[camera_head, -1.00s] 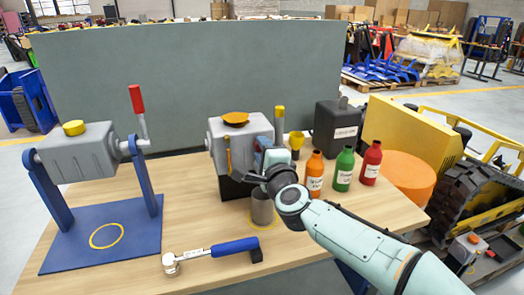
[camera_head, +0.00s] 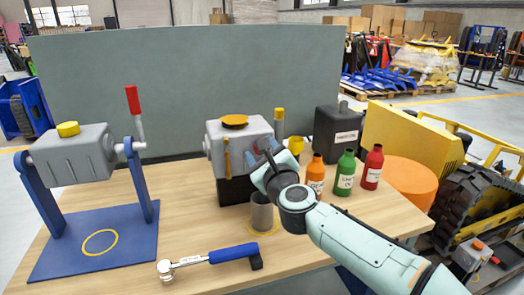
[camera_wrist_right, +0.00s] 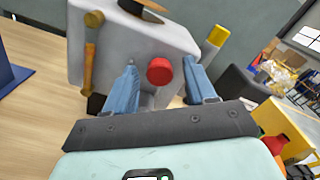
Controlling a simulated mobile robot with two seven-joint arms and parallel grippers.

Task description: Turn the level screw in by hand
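A grey housing (camera_head: 238,138) on a dark base stands at the middle of the table. A round red screw head (camera_wrist_right: 159,71), which I take for the level screw, is on its near face in the right wrist view. Whether the fingertips reach the housing I cannot tell. My left gripper is not in view.
A metal cup (camera_head: 262,214) stands below my right wrist. A blue-handled wrench (camera_head: 208,259) lies at the front. Orange (camera_head: 315,175), green (camera_head: 344,174) and red (camera_head: 372,167) bottles stand right. A second grey housing (camera_head: 72,156) hangs on a blue stand (camera_head: 110,247) at left.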

